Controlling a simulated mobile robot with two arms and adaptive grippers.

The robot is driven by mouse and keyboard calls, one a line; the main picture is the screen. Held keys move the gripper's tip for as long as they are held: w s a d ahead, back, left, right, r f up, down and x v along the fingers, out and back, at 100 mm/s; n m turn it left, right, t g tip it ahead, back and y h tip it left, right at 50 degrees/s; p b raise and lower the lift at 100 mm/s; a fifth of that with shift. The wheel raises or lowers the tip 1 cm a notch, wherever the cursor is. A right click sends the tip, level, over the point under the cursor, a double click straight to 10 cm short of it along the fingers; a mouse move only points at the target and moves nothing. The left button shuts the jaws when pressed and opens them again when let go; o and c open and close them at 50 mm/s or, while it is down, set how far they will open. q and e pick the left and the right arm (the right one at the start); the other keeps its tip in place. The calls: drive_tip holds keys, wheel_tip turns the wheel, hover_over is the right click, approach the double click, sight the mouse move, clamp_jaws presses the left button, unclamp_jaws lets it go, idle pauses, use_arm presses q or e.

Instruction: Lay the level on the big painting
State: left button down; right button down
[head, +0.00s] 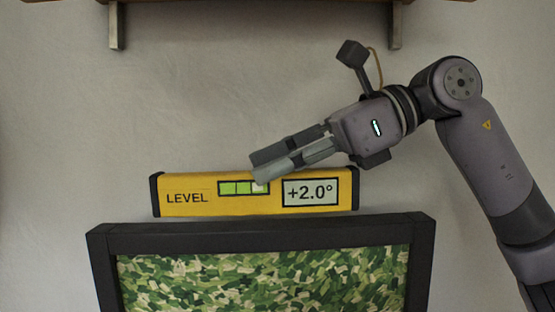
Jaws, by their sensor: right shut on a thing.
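The level (230,207) is a yellow bar with black ends, a green vial window and a display reading +2.0°. It sits along the top edge of the big painting (262,236), which has a black frame and a green leafy picture. From this view I cannot tell whether the level fully rests on the frame or hovers just over it. The frame's top edge slopes slightly, higher at the right. My right gripper (258,172) comes in from the right and is shut on the level's top middle. My left gripper is not in view.
A wooden shelf (250,3) on two metal brackets (116,25) runs along the top of the view. The plain grey wall (70,120) is clear to the left of the level and between it and the shelf. The painting's lower part is cut off.

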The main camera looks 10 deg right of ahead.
drive_tip(key=shift+w+d+f+p, duration=0.2)
drive_tip(key=shift+w+p, duration=0.1)
drive_tip(key=shift+w, duration=0.65)
drive_tip(key=shift+w+d+f+p, duration=0.15)
drive_tip(key=shift+w+d+p, duration=0.1)
drive_tip(key=shift+w, duration=0.7)
drive_tip(key=shift+w+d+f+p, duration=0.2)
drive_tip(key=shift+w+p, duration=0.1)
drive_tip(key=shift+w, duration=0.65)
drive_tip(key=shift+w+f, duration=0.15)
drive_tip(key=shift+f, duration=0.15)
drive_tip(key=shift+f+b, duration=1.05)
drive_tip(key=shift+f, duration=0.05)
drive_tip(key=shift+f, duration=0.15)
drive_tip(key=c, duration=1.3)
unclamp_jaws()
